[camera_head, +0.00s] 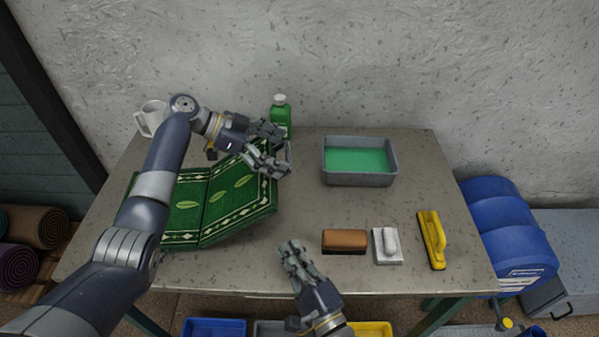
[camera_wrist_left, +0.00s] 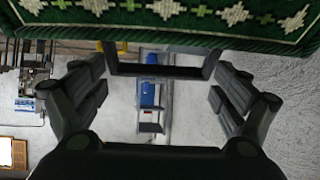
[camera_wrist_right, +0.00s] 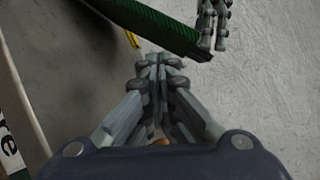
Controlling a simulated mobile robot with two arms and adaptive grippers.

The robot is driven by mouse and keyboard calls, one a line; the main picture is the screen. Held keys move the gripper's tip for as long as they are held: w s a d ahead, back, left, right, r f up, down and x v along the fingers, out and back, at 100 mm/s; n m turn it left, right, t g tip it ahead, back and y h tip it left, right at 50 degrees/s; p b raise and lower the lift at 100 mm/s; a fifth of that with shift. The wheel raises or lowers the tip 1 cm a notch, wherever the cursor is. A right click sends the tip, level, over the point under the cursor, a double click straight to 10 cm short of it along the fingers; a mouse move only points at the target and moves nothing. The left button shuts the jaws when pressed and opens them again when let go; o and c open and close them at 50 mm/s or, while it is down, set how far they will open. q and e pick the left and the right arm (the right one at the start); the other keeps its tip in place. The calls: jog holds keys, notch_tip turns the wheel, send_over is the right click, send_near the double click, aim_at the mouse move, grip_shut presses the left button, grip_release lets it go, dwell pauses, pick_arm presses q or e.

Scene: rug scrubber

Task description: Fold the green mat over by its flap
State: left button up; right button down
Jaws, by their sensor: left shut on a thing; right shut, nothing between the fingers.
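The green mat (camera_head: 188,193), with a pale leaf pattern and patterned border, lies at the left of the table, partly behind my left arm. Its right part, the flap (camera_head: 240,185), is tilted up off the table. My left gripper (camera_head: 272,147) is at the flap's raised far right edge, shut on a dark loop handle (camera_wrist_left: 155,70) there. The mat's border (camera_wrist_left: 180,18) crosses the top of the left wrist view. My right gripper (camera_head: 290,250) is shut and empty, near the table's front edge, right of the mat. The mat's edge (camera_wrist_right: 155,25) shows beyond it in the right wrist view.
A grey tub (camera_head: 359,179) of green liquid stands at the back right. A brown brush (camera_head: 344,241), a white-grey tool (camera_head: 387,246) and a yellow scrubber (camera_head: 432,240) lie at front right. A green bottle (camera_head: 281,112) and white mug (camera_head: 152,117) stand at the back.

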jog(key=w+r+m+t+h, duration=0.1)
jog(key=w+r+m+h, duration=0.1)
jog(key=w, duration=0.7)
jog(key=w+d+r+m+t+h, duration=0.1)
jog(key=w+r+m+h, duration=0.1)
jog(key=w+m, duration=0.5)
jog(key=w+r, duration=0.1)
jog(key=w, duration=0.1)
jog(key=shift+w+r+t+h, duration=0.3)
jog(key=shift+r+t, duration=0.1)
pick_arm(q)
jog(key=shift+a+f, duration=0.1)
pick_arm(e)
jog(key=shift+a+r, duration=0.3)
jog(key=shift+r, duration=0.25)
jog(key=shift+a+r, duration=0.25)
jog(key=shift+r, duration=0.25)
pick_arm(q)
jog(key=o, duration=1.2)
jog(key=shift+o, duration=0.2)
pick_arm(e)
jog(key=shift+d, duration=0.1)
jog(key=shift+f, duration=0.15)
